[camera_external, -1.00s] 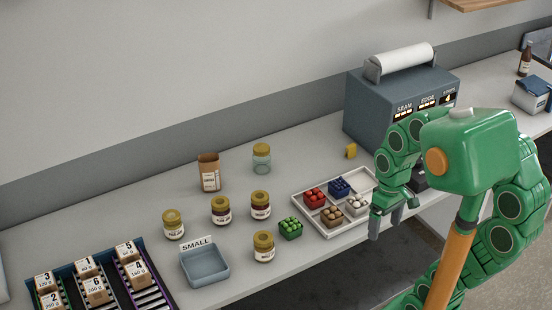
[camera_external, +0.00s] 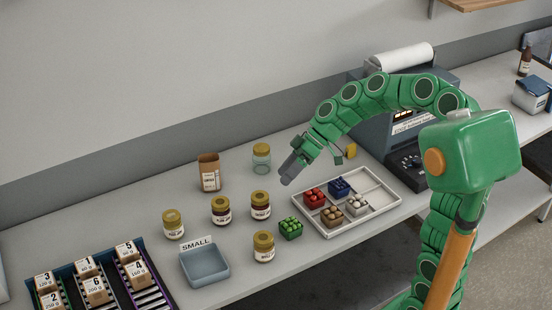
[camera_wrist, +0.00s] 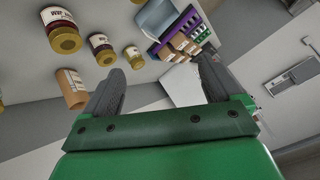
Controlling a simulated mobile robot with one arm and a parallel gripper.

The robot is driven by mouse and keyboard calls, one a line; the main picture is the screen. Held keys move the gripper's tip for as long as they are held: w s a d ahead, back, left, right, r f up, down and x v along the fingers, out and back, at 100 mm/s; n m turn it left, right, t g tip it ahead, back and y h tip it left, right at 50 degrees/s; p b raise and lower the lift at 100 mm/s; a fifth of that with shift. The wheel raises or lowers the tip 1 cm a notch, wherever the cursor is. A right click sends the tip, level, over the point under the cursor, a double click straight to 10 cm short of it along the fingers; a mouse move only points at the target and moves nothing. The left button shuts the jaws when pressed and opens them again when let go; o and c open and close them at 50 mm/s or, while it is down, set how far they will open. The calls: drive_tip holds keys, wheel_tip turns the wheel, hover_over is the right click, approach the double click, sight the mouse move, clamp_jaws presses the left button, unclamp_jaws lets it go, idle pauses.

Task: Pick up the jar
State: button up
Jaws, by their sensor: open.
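Several jars with yellow-gold lids stand on the grey counter. A pale clear jar (camera_external: 261,158) is at the back, with dark labelled jars at the middle (camera_external: 260,206) and to its left (camera_external: 221,211). Another jar (camera_external: 173,225) is at the left and one (camera_external: 264,247) is near the front. Which one the task means cannot be told. My gripper (camera_external: 290,174) is above the counter, right of the pale jar and apart from all jars. In the wrist view my gripper (camera_wrist: 160,85) is open with nothing between its fingers; labelled jars (camera_wrist: 62,32) show at upper left.
A brown paper bag (camera_external: 209,173) stands left of the pale jar. A blue-grey SMALL tray (camera_external: 205,266) is at the front, with a rack of boxes (camera_external: 145,294) left of it. A white divided tray (camera_external: 327,231) holds berry-like clusters; a green cluster (camera_external: 291,229) is beside it.

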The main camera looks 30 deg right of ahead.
drive_tip(key=w+f+t+y, duration=0.1)
drive_tip(key=w+y, duration=0.1)
drive_tip(key=w, duration=0.6)
drive_tip(key=t, duration=0.7)
approach(261, 148)
wheel_tip(261, 148, down, 2)
drive_tip(key=w+a, duration=0.1)
drive_tip(key=a, duration=0.1)
drive_tip(key=shift+w+a+f+h, duration=0.4)
drive_tip(key=shift+w+a+f, duration=0.25)
drive_tip(key=shift+w, duration=0.1)
drive_tip(key=shift+r+x, duration=0.25)
drive_tip(key=shift+x, duration=1.1)
drive_tip(key=shift+r+x, duration=0.2)
drive_tip(key=shift+x, duration=1.1)
drive_tip(key=shift+a, duration=0.2)
drive_tip(key=c, duration=1.2)
drive_tip(key=shift+r, duration=0.1)
